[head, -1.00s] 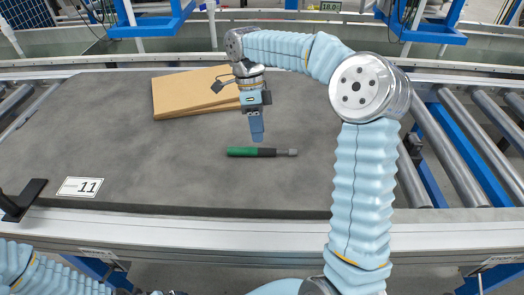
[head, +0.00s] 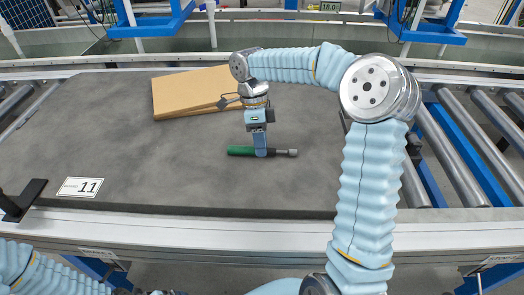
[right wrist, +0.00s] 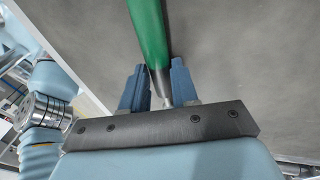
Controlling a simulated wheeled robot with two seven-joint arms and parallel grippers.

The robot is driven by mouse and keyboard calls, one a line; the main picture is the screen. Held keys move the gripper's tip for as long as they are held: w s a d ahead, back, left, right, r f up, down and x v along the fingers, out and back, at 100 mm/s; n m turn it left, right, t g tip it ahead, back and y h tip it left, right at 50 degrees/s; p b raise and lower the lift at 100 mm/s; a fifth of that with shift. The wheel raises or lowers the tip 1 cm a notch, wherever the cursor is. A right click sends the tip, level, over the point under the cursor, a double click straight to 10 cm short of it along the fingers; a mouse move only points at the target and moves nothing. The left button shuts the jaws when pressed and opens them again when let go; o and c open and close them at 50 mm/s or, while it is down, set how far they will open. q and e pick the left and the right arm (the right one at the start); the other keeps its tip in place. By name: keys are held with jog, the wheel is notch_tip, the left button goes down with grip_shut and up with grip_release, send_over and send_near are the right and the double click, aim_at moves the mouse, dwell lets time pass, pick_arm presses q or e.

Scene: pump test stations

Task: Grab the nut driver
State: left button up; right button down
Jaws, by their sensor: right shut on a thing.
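The nut driver (head: 241,151) lies on the grey mat, with a green and black handle to the left and a short metal tip to the right. My right gripper (head: 260,152) has come down over its middle and is shut on it. In the right wrist view, the green handle of the nut driver (right wrist: 148,30) runs down between the blue fingers of my right gripper (right wrist: 160,88). My left gripper is not in view; only part of my left arm shows at the lower left.
The grey mat (head: 110,140) covers the work surface and is mostly clear. A brown cardboard piece (head: 185,95) lies behind my right gripper. Metal rollers (head: 470,130) are at the right.

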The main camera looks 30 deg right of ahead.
jog(key=shift+s+a+f, duration=0.15)
jog(key=shift+s+f, duration=0.1)
jog(key=shift+f, duration=0.1)
